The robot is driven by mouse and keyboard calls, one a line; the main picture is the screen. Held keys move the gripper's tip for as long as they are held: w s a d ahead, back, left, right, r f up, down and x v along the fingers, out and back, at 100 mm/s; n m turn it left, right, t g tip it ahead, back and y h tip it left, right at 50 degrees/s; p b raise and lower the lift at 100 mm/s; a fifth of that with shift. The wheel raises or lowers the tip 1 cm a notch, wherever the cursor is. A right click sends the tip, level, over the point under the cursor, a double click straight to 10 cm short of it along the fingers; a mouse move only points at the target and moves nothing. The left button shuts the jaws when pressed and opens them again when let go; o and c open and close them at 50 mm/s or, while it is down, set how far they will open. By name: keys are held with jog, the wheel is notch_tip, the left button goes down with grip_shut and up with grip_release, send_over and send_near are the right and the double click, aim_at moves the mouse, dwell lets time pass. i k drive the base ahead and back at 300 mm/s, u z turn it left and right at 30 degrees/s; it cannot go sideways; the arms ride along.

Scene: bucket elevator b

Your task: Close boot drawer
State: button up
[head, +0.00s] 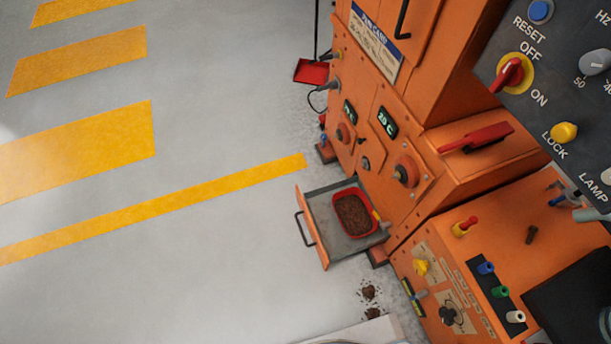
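The boot drawer (322,243) stands open at the foot of the orange machine (430,185). It sticks out to the left over the grey floor. Its orange front panel carries a dark bar handle (304,229) on the left side. A red tray (366,235) filled with brown grainy material sits inside the grey drawer, towards the machine. A small yellow-orange item (378,217) lies beside the tray. My gripper is not seen in this view.
Open floor with yellow stripes (150,210) lies left of the drawer. Brown spill (369,292) lies on the floor below it. A red dustpan (311,71) stands farther up. Control panels with knobs and switches (512,75) fill the right side.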

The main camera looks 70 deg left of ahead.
aim_at(331, 243)
jog(key=u, duration=0.15)
jog(key=i, duration=0.15)
jog(key=u, duration=2.5)
jog(key=k, duration=0.85)
jog(key=u, duration=0.2)
jog(key=i, duration=0.85)
jog(key=z, duration=0.1)
